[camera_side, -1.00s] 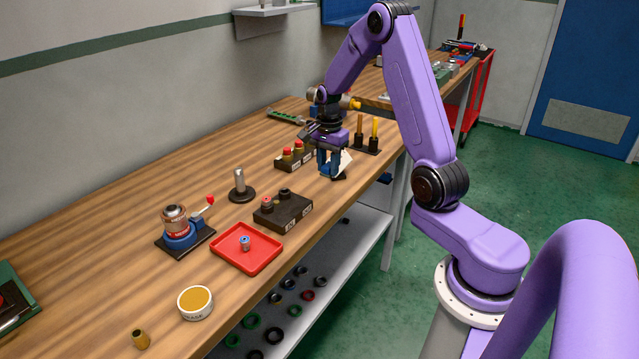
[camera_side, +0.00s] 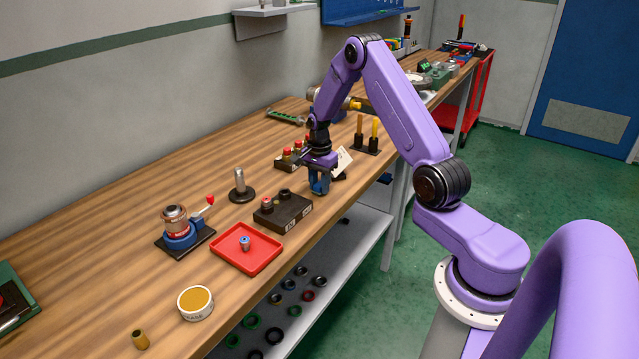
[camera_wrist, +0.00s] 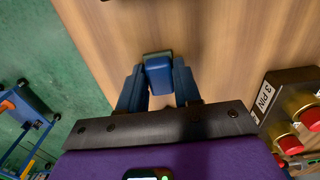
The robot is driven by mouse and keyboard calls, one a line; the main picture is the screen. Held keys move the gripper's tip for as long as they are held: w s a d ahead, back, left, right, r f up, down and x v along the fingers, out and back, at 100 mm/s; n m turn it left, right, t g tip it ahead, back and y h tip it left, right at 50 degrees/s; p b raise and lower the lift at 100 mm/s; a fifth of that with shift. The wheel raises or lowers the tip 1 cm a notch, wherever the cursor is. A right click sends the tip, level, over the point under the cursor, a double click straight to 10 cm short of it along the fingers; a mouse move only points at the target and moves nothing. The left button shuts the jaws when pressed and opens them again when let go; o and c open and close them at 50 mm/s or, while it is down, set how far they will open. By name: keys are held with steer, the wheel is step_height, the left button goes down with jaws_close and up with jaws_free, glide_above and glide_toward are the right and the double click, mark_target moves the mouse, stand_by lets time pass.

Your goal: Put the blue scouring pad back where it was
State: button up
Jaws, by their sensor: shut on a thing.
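My gripper (camera_side: 319,187) is low over the wooden bench, near its front edge, just behind the dark block with sockets. In the wrist view my gripper (camera_wrist: 158,88) has its two blue fingers closed on the sides of a blue block-like thing, which I take for the blue scouring pad (camera_wrist: 158,72). The pad sticks out a little past the fingertips. In the side view the pad blends with the blue fingers, and I cannot tell whether it touches the bench.
A dark socket block (camera_side: 290,213) and a red tray (camera_side: 262,261) stand nearer the camera. A white card (camera_side: 342,161) stands just right of my gripper. A block with red-topped fittings (camera_side: 285,161) is behind it; two yellow-orange posts (camera_side: 367,134) stand farther back.

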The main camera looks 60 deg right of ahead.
mark_target(319, 184)
steer(key=shift+f, duration=0.1)
steer(key=o, duration=1)
step_height(319, 184, up, 12)
steer(key=f, duration=0.1)
steer(key=s+a+r+n, duration=0.25)
steer(key=a+n, duration=0.25)
steer(key=a, duration=0.3)
steer(key=s+a+r+n, duration=0.2)
steer(key=s+a+n, duration=0.25)
steer(key=a, duration=0.35)
steer(key=s+a+r+n, duration=0.3)
steer(key=a+n, duration=0.2)
steer(key=a, duration=0.2)
steer(key=s+a+n, duration=0.1)
steer(key=s+n, duration=0.4)
steer(key=s, duration=0.2)
steer(key=s+a+n, duration=0.2)
steer(key=s+n, duration=0.3)
steer(key=s, duration=0.3)
steer(key=s+a+n, duration=0.1)
steer(key=s+n, duration=0.5)
steer(key=s, duration=0.1)
steer(key=shift+s+a+r, duration=0.15)
steer(key=shift+s+a, duration=0.2)
